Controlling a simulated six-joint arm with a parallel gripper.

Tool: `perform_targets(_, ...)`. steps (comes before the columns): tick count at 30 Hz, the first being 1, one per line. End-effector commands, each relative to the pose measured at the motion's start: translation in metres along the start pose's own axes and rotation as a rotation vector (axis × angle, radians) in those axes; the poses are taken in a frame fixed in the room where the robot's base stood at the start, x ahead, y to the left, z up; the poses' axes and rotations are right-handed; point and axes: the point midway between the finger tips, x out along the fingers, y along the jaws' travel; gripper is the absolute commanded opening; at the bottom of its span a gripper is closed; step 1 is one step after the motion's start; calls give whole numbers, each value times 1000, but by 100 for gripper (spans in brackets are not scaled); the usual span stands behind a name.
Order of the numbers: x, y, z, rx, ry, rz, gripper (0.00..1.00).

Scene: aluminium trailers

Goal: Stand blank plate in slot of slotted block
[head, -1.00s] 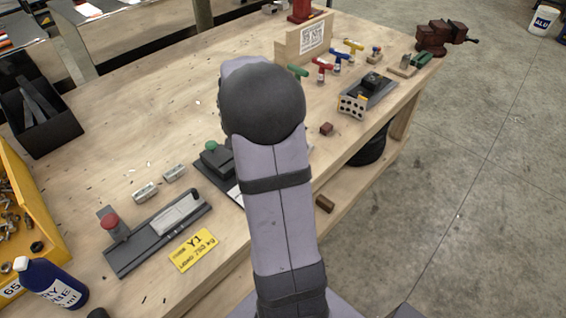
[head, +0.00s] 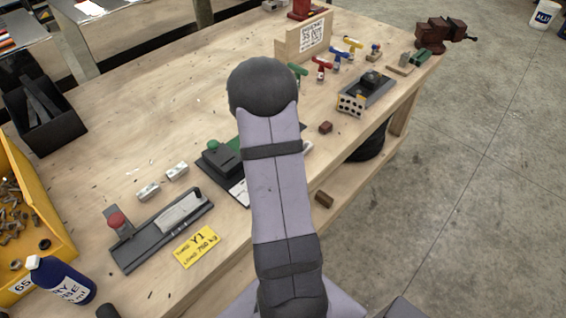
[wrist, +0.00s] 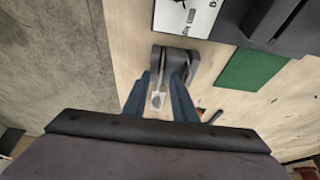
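In the wrist view the two bluish fingers of my gripper (wrist: 159,88) stand apart, with a gap between them. A dark grey block-like piece (wrist: 193,66), which looks like the slotted block, lies just beyond the fingertips. Its slot is not clear, and I cannot tell whether the fingers touch it. A small pale patch shows between the fingers; I cannot tell what it is. I cannot identify the blank plate with certainty. A pale flat plate (head: 181,212) lies on a dark long fixture in the head view. My arm hides my gripper and the work spot there.
A black device with a green knob (head: 213,146) stands left of my arm, beside a white printed plate (wrist: 185,17) and a green plate (wrist: 250,68). A yellow card (head: 196,246) lies near the front edge. Coloured-handled tools and a perforated block (head: 351,105) stand right.

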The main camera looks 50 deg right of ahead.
Motion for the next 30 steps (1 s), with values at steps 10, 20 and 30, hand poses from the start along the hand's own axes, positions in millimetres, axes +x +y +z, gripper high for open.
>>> perform_targets(10, 1, 0, 0, 1, 0, 0, 1)
perform_targets(20, 1, 0, 0, 1, 0, 0, 0)
perform_targets(30, -24, -1, -11, 4, 3, -5, 0)
